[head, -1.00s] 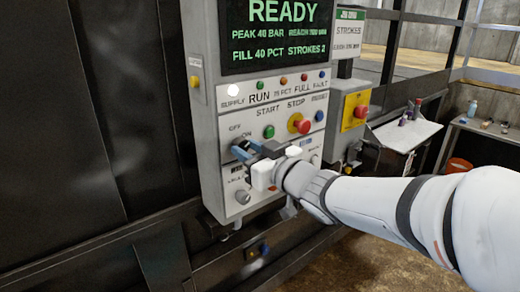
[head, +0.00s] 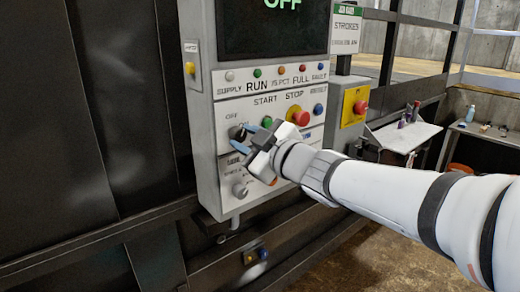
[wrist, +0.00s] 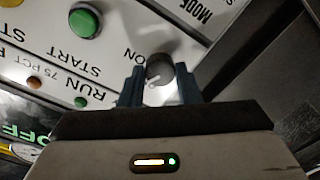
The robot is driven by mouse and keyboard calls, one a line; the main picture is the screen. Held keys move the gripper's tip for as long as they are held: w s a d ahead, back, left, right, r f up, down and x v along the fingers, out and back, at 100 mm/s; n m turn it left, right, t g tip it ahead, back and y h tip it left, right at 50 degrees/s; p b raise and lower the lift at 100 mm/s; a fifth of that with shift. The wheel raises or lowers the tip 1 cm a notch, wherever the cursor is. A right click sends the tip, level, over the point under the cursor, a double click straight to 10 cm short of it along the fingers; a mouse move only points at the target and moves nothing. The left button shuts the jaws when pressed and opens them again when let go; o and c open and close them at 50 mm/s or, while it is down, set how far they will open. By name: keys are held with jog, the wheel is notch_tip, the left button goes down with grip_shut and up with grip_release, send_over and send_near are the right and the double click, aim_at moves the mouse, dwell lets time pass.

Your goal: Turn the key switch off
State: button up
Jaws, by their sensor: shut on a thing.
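The key switch (head: 237,132) is a dark round knob on the grey control panel, beside the OFF and ON labels. It also shows in the wrist view (wrist: 160,68), with a light mark on its face. My gripper (head: 252,131) reaches it from the right. Its two blue fingers (wrist: 159,82) stand on either side of the knob, shut on it. The fingers partly hide the ON label in the head view.
A green start button (head: 267,122) and red stop button (head: 300,117) sit close above my gripper. A lower selector knob (head: 240,189) is beneath. A yellow box with a red button (head: 361,106) stands to the right. A side shelf (head: 405,136) holds bottles.

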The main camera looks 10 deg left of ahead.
jog(key=n+b, duration=0.2)
jog(key=n, duration=0.2)
jog(key=shift+n+b, duration=0.4)
dwell(0.4)
jog(key=o, duration=1)
jog(key=v, duration=0.7)
jog(key=shift+s+d, duration=0.25)
jog(key=shift+d, duration=0.05)
